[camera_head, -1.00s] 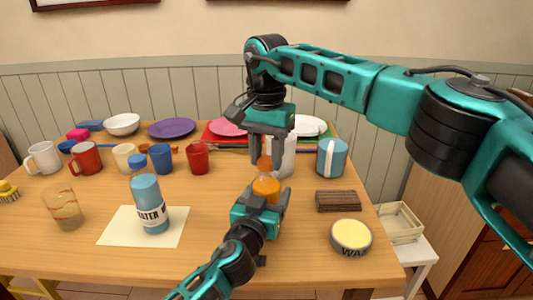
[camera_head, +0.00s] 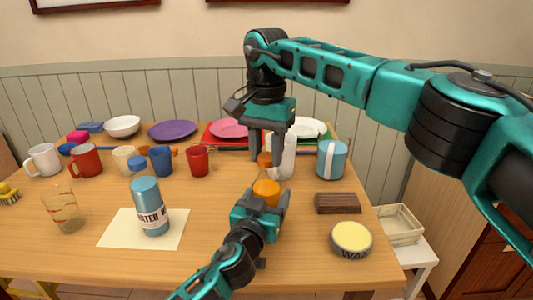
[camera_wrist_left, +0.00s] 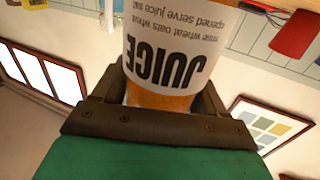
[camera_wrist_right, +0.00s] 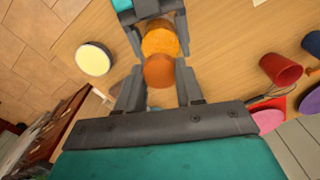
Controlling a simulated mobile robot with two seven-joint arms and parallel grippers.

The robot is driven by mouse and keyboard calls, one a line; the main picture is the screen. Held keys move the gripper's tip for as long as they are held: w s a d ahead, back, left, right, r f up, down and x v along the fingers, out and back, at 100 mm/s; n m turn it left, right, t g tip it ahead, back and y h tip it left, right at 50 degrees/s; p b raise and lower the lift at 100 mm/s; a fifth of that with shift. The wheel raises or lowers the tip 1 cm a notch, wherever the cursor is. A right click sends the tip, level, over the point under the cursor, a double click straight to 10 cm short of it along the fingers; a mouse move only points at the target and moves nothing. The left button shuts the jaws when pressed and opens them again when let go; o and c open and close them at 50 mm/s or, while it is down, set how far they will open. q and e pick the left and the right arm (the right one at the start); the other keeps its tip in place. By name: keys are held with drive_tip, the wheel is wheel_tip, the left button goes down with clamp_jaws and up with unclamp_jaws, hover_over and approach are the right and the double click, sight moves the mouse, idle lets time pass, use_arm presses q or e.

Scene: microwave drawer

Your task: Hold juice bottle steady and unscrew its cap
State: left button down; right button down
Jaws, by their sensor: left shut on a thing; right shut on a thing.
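The juice bottle (camera_head: 266,193) is orange and upright near the table's middle. My left gripper (camera_head: 264,204) is shut around its body from the front; in the left wrist view its JUICE label (camera_wrist_left: 170,62) shows between the fingers. The orange-brown cap (camera_head: 265,159) is above the bottle, between the fingers of my right gripper (camera_head: 267,150), which points down from above. In the right wrist view the cap (camera_wrist_right: 159,71) sits between the fingertips, in line with the bottle (camera_wrist_right: 160,40).
A blue canister (camera_head: 332,158), a brown block (camera_head: 338,203) and a round tin (camera_head: 351,237) are to the right. A blue water bottle (camera_head: 150,207) stands on paper at left, with several cups behind.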

sight(267, 156)
drive_tip(key=shift+r, duration=0.4)
drive_tip(key=shift+r, duration=0.1)
drive_tip(key=shift+r, duration=1.9)
use_arm(q)
unclamp_jaws()
